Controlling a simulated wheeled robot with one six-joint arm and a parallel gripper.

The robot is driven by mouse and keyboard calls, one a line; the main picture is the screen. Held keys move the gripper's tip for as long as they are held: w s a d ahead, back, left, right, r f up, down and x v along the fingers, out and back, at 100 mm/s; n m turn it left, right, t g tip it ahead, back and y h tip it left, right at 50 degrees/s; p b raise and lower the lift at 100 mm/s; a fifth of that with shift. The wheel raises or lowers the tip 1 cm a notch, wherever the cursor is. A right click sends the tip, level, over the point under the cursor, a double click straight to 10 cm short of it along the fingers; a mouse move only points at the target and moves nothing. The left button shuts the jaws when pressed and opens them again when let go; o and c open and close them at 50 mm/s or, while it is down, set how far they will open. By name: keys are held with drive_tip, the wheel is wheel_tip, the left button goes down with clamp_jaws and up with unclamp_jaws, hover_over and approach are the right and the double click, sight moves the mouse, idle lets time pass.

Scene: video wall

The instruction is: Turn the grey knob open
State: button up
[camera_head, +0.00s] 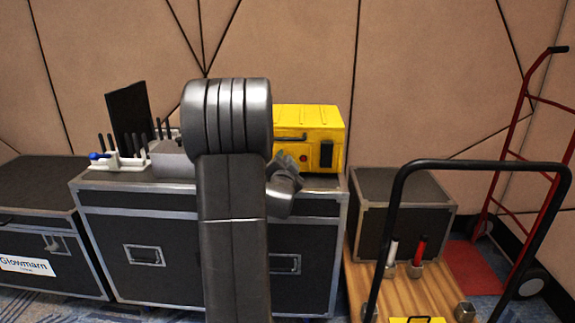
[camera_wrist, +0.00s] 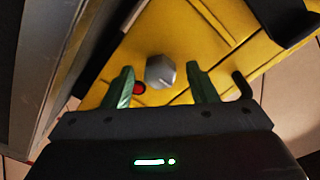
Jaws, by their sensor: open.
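The grey knob (camera_wrist: 160,72) is a faceted grey piece on the face of the yellow case (camera_wrist: 190,35) in the wrist view. My gripper (camera_wrist: 163,70) is open, with one green-padded finger on each side of the knob in the picture. Gaps show between the knob and both fingers. I cannot tell whether the fingertips reach down around it. In the head view the yellow case (camera_head: 312,117) stands on a black flight case (camera_head: 165,225), and my arm hides the knob.
A red button (camera_wrist: 139,88) sits beside the knob. A white rack with dark rods (camera_head: 120,161) stands at left on the flight case. At right are a wooden cart (camera_head: 390,300) with a black handle and a red hand truck (camera_head: 522,110).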

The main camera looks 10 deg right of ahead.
drive_tip(key=shift+w, duration=0.1)
drive_tip(key=c, duration=1)
drive_tip(key=shift+o, duration=0.2)
drive_tip(key=shift+n, duration=0.4)
drive_tip(key=n+b, duration=0.1)
drive_tip(key=n, duration=0.2)
drive_tip(key=shift+f+b, duration=0.1)
drive_tip(key=shift+b, duration=0.3)
drive_tip(key=n+b, duration=0.1)
drive_tip(key=n, duration=0.4)
drive_tip(key=shift+n, duration=0.3)
drive_tip(key=n+b, duration=0.1)
drive_tip(key=n, duration=0.3)
drive_tip(key=shift+n+t, duration=0.3)
drive_tip(key=shift+t, duration=0.1)
drive_tip(key=n, duration=0.4)
drive_tip(key=shift+a+y+b, duration=0.1)
drive_tip(key=shift+y+b, duration=0.2)
drive_tip(key=shift+b, duration=0.1)
drive_tip(key=shift+n, duration=0.4)
